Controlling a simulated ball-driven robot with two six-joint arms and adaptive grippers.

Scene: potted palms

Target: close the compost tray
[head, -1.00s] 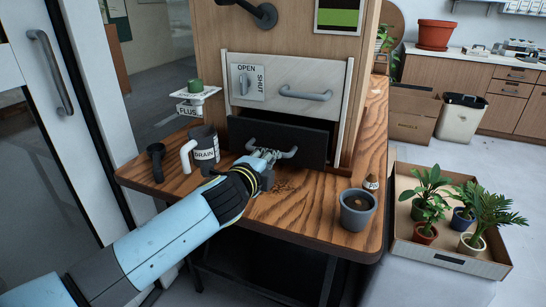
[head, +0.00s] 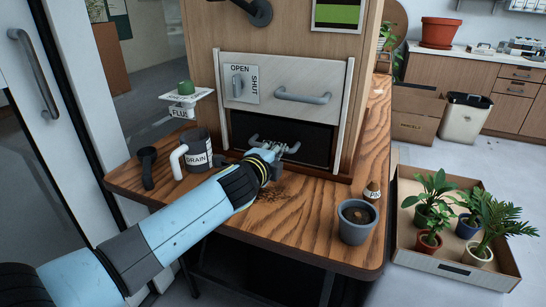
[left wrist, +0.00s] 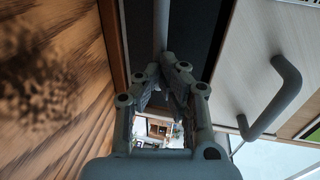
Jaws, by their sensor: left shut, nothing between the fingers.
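The compost tray (head: 315,140) is the dark-fronted drawer low in the wooden cabinet, below a pale panel. Its front stands between the pale side posts, at or close to the cabinet face; I cannot tell if it is fully flush. Its grey handle (head: 293,149) is partly hidden by my left gripper (head: 270,152). That gripper is shut and empty, its fingertips up against the tray front at the handle. In the left wrist view the shut fingertips (left wrist: 167,70) are by the grey handle (left wrist: 160,28) and the dark tray front (left wrist: 195,25). My right gripper is out of view.
The pale panel above has a grey handle (head: 303,97) and an OPEN/SHUT knob (head: 238,83). A DRAIN mug-like vessel (head: 198,150) and a green button (head: 187,87) stand left. A grey pot (head: 356,220) sits at the counter's front right. Dark crumbs lie below my wrist.

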